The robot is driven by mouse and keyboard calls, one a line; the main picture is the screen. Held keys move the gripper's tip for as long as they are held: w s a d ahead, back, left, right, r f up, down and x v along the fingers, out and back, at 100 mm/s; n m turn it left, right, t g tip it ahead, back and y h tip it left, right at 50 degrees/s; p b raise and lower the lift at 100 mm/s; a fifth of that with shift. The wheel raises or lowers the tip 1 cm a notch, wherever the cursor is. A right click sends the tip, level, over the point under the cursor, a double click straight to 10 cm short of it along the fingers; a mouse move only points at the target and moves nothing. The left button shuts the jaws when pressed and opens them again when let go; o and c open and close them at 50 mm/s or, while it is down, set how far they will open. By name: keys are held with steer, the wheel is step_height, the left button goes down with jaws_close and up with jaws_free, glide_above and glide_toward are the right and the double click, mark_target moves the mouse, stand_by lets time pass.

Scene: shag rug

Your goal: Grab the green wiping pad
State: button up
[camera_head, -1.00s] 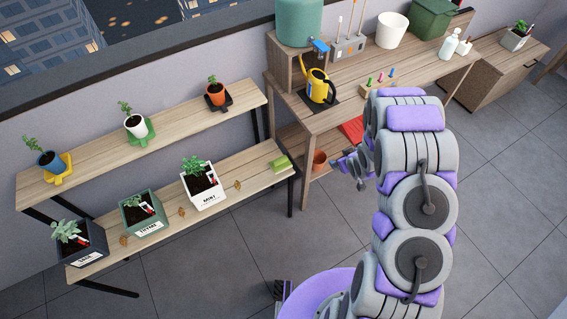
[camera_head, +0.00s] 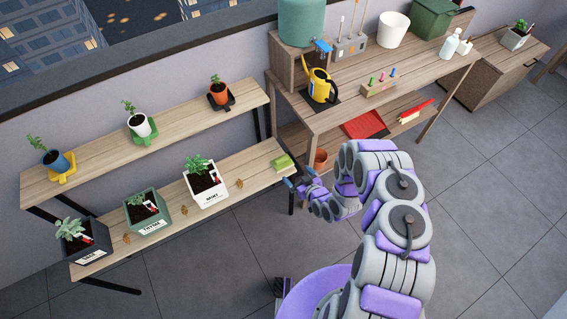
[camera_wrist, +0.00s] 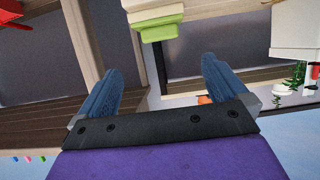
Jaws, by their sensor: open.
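The green wiping pad (camera_head: 284,162) lies on the right end of the lower plant shelf (camera_head: 256,172).
A white mint planter (camera_head: 208,190) and brown leaves (camera_head: 239,183) stand or lie left of the pad. A table leg and an orange pot (camera_head: 320,158) are close on the right. A red dustpan (camera_head: 364,125) lies on the workbench's lower shelf. The floor in front is clear.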

mark_target(283, 161)
steer(key=b+x, duration=0.1)
steer(key=x, duration=0.6)
steer(key=shift+w+a+f, duration=0.1)
steer(key=shift+w, duration=0.1)
steer(key=shift+w+f, duration=0.2)
steer(key=shift+w, duration=0.3)
steer(key=shift+w+a+f+b, duration=0.2)
steer(key=shift+a+b, duration=0.1)
steer(key=shift+a, duration=0.2)
steer(key=b+x, duration=0.1)
steer(key=x, duration=0.3)
steer(key=shift+a, duration=0.25)
steer(key=shift+w+d+b, duration=0.1)
steer(key=shift+w+b, duration=0.2)
steer(key=shift+w+d, duration=0.15)
steer(key=shift+d, duration=0.05)
steer(key=shift+a+f, duration=0.1)
steer(key=shift+a, duration=0.4)
steer(key=c, duration=0.6)
steer(key=shift+d, duration=0.15)
steer(key=shift+c, duration=1.2)
steer(key=shift+s+d, duration=0.15)
steer(key=shift+s, duration=0.05)
